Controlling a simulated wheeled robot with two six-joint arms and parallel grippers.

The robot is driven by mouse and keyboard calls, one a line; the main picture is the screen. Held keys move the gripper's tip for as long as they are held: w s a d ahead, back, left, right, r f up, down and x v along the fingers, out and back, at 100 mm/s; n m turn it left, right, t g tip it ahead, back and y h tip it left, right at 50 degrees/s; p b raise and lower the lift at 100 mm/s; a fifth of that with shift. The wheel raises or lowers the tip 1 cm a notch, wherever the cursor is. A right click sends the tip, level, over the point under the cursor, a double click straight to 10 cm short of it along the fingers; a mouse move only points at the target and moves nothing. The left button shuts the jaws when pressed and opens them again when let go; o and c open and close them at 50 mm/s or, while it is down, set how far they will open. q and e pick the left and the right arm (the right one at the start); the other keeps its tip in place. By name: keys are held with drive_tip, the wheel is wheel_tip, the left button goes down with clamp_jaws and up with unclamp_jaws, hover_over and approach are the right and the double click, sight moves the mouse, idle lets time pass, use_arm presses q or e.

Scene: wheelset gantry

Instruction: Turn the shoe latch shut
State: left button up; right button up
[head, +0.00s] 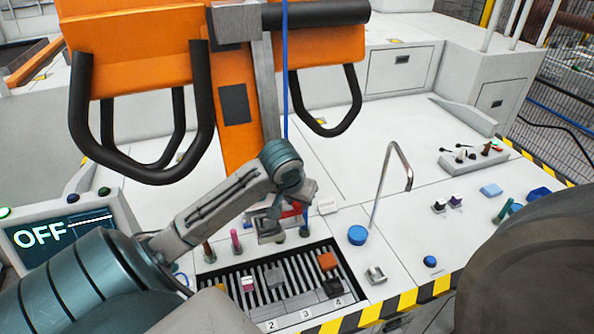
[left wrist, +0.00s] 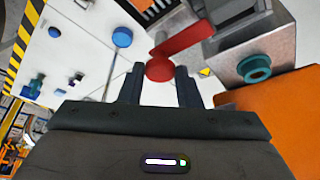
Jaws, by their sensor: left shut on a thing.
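The shoe latch shows in the left wrist view as a red lever (left wrist: 188,38) with a round red knob (left wrist: 159,69) at its near end. The lever runs up and right from the knob to a grey metal block (left wrist: 255,52). My left gripper (left wrist: 155,72) has one finger on each side of the knob and is shut on it. In the head view my left gripper (head: 285,208) is at the latch, above the back edge of the slotted tray. Only a little red (head: 292,213) shows there, and the gripper hides the rest. My right gripper is not in view.
A slotted tray (head: 345,268) with small blocks and numbered labels lies in front. A bent metal rod (head: 392,165) stands right of the gripper near a blue knob (head: 357,235). Orange gantry parts (head: 232,105) with black bars hang behind. A screen (head: 62,235) reads OFF.

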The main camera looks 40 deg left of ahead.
use_arm(q)
drive_tip(key=o, duration=1)
drive_tip(key=shift+c, duration=0.2)
drive_tip(key=b+v, duration=0.1)
drive_tip(key=v, duration=1)
drive_tip(key=shift+w, duration=0.15)
